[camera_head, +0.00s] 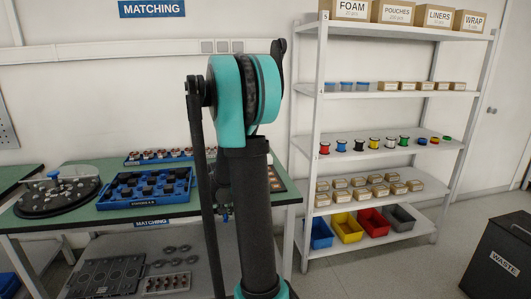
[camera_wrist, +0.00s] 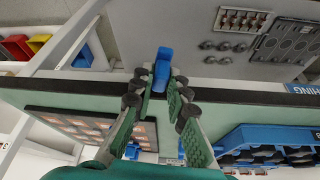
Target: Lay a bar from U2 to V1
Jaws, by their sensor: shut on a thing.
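My gripper (camera_wrist: 162,88) points at the front edge of the green-topped table (camera_wrist: 235,97) in the wrist view. Its two padded fingers are closed on a blue piece (camera_wrist: 162,66), which shows between and beyond the fingertips. I cannot tell whether this piece is a bar. In the head view my arm hides most of the gripper. A round black fixture (camera_head: 45,201) with small metal parts and a blue knob stands at the table's left. A blue tray (camera_head: 180,199) of dark parts lies right of it. No U2 or V1 marking is readable.
A dark tray with reddish squares (camera_wrist: 52,122) lies on the table near my gripper. A blue rack (camera_head: 130,163) stands at the back. The lower shelf holds a dark plate (camera_head: 105,277) and several metal rings. Shelving (camera_head: 314,140) and a waste bin (camera_head: 497,262) stand right.

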